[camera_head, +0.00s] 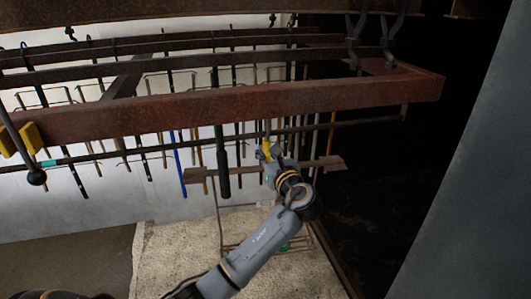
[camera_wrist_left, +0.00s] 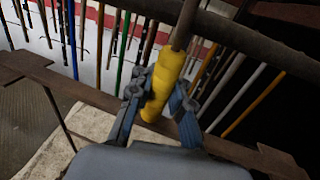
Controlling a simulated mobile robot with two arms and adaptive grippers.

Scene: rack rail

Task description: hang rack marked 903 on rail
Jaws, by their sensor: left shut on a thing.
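My left gripper (camera_head: 268,155) is shut on a yellow grip (camera_wrist_left: 162,85) of a rusty rack. The rack's flat brown crossbar (camera_head: 325,164) runs behind the gripper, with a thin frame below it; the crossbar also shows in the left wrist view (camera_wrist_left: 75,88). A thin rod (camera_wrist_left: 185,28) rises from the yellow grip and crosses the dark round rail (camera_wrist_left: 250,42). In the head view the rail (camera_head: 120,153) runs just above the crossbar. I cannot tell whether the rod's top is hooked over the rail. No number is readable. My right gripper is not in view.
A heavy rusty beam (camera_head: 230,106) spans above the rail. Several hanging rods stand behind, including a blue one (camera_head: 178,164) and a thick dark green one (camera_head: 222,170). Pale floor (camera_head: 170,255) lies below.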

